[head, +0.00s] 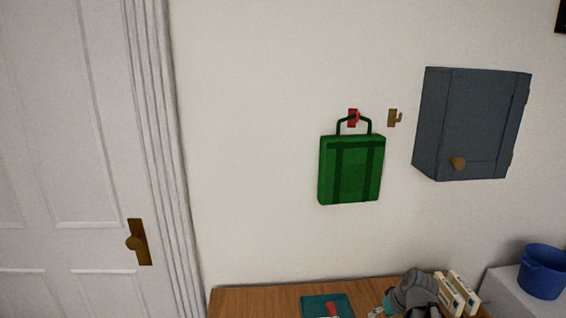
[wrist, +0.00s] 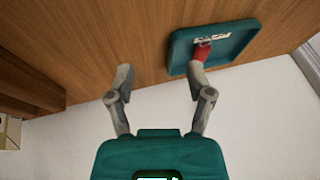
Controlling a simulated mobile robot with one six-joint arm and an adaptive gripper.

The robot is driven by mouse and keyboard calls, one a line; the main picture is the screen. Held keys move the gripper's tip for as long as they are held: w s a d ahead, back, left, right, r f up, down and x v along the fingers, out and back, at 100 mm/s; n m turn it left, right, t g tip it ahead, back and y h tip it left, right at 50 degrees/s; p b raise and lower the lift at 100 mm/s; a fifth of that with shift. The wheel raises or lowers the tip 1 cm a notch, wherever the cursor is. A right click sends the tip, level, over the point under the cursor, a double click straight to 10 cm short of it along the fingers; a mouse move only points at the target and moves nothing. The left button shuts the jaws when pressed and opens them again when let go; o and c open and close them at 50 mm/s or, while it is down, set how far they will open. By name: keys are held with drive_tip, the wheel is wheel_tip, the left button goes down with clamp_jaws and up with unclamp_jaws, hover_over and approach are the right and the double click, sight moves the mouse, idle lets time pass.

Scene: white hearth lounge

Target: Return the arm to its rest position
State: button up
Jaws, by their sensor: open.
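My gripper (wrist: 159,78) is open in the wrist view, with its two grey fingers spread apart and nothing between them. Its teal body fills the bottom of that view. In the head view, part of my grey arm shows at the bottom, right of centre, above the wooden table; the fingertips are not clear there. The arm covers part of the table's right side.
A teal tray (head: 312,304) with a red item (head: 332,309) lies on the wooden table (head: 250,298). Cream boxes (head: 463,291) stand beside my arm. A blue pot (head: 542,271) is at right. A green bag (head: 351,170) hangs on a red hook, left of a grey cabinet (head: 470,120).

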drive_tip(key=s+a+g+h+p, duration=0.1)
drive_tip(key=s+a, duration=0.2)
drive_tip(key=a, duration=0.2)
drive_tip(key=s+a+m+g+h+p, duration=0.1)
drive_tip(key=s+a+g+h, duration=0.1)
drive_tip(key=s+a, duration=0.2)
drive_tip(key=shift+a+r+g, duration=0.3)
drive_tip(key=shift+a, duration=0.95)
